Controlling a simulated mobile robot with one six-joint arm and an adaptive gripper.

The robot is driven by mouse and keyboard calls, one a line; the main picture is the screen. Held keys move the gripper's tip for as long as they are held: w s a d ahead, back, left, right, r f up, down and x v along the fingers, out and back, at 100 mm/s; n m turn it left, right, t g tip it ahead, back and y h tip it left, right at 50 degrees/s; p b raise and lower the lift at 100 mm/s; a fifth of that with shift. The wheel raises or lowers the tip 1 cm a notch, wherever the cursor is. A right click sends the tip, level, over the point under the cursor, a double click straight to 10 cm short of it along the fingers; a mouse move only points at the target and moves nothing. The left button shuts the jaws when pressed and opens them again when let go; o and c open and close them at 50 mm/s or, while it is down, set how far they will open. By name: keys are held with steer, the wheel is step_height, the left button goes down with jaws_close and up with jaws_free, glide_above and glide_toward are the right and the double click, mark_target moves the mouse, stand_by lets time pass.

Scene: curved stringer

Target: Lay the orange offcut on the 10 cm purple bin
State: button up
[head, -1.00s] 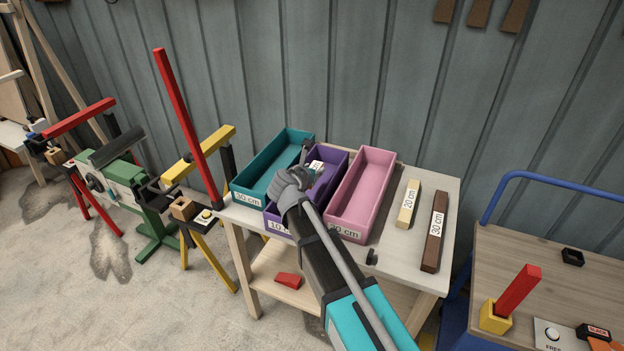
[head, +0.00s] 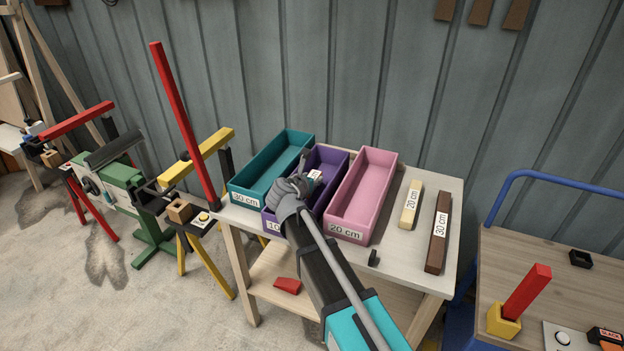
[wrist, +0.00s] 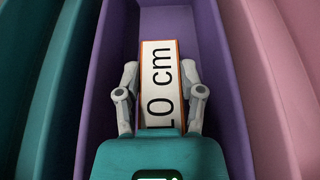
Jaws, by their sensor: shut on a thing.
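The purple bin (head: 336,166) stands between two other bins on the workbench. It also fills the middle of the wrist view (wrist: 95,120). My gripper (head: 311,180) is over the purple bin in the head view and hides part of its inside. In the wrist view my gripper (wrist: 160,75) is shut on the orange offcut (wrist: 160,82), one finger on each long side. The offcut has thin orange edges and a white "10 cm" label facing up. It lies lengthwise between the purple walls; I cannot tell whether it touches the bin floor.
A teal bin (head: 240,181) is to the left and a pink bin (head: 384,180) to the right. A pale 20 cm block (head: 409,212) and a brown 30 cm block (head: 437,245) lie on the bench (head: 408,258). A tilted red bar (head: 185,122) rises at left.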

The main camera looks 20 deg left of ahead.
steer(key=shift+f+b, duration=0.5)
steer(key=shift+f, duration=0.1)
steer(key=o, duration=1.2)
steer(key=shift+r, duration=0.25)
steer(key=shift+r+p, duration=0.45)
steer(key=shift+p, duration=0.25)
steer(key=shift+p+v, duration=2.2)
steer(key=shift+v, duration=3.8)
